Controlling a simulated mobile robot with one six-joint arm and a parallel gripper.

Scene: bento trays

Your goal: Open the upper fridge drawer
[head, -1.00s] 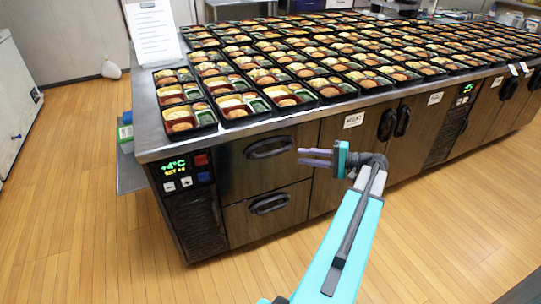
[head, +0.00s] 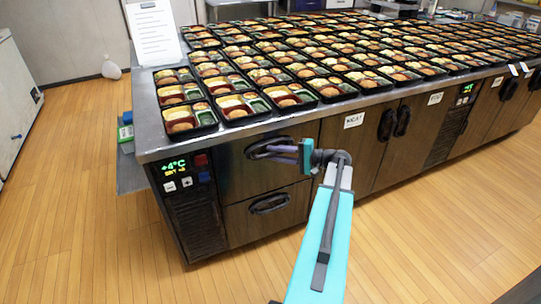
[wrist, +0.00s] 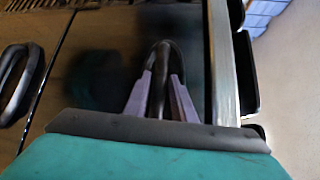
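The upper fridge drawer (head: 240,181) is a dark wood-look front at the left end of the counter, and it looks closed. Its dark handle (head: 254,151) is partly hidden by my gripper (head: 270,152). In the wrist view the handle (wrist: 160,72) runs between the two purple fingers of my gripper (wrist: 161,80). The fingers stand apart on either side of it, and contact cannot be made out. The lower drawer (head: 240,222) is closed, and its handle (head: 270,204) is free; it also shows at the left of the wrist view (wrist: 14,82).
The steel counter (head: 150,146) above the drawers carries many filled bento trays (head: 192,121). A control panel (head: 180,172) reading +4°C sits left of the drawers. Cupboard doors (head: 357,160) lie to the right. The wooden floor (head: 90,230) in front is clear.

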